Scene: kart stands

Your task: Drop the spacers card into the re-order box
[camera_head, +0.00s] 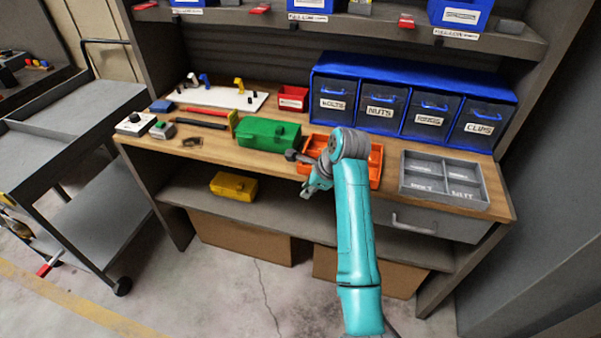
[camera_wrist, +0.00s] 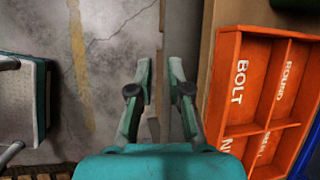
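No card that I can read as the spacers card shows in either view. Small red pieces, such as one by the right shelf bin (camera_head: 406,20), lie along the upper shelf edge, too small to read. A small red box (camera_head: 293,98) with a white label stands at the back of the bench. Its label is too small to read, so I cannot tell whether it is the re-order box. My gripper (camera_head: 312,186) is at the bench's front edge, before the orange tray. In the wrist view my gripper (camera_wrist: 160,72) is open and empty, with floor and bench edge beyond it.
The orange divided tray (camera_wrist: 231,31) is right of my fingers. Blue drawers (camera_head: 381,104), a green case (camera_head: 268,133) and a grey divided tray (camera_head: 481,201) stand on the bench. A yellow case (camera_head: 233,186) is on the lower shelf. A grey cart (camera_head: 95,105) stands left.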

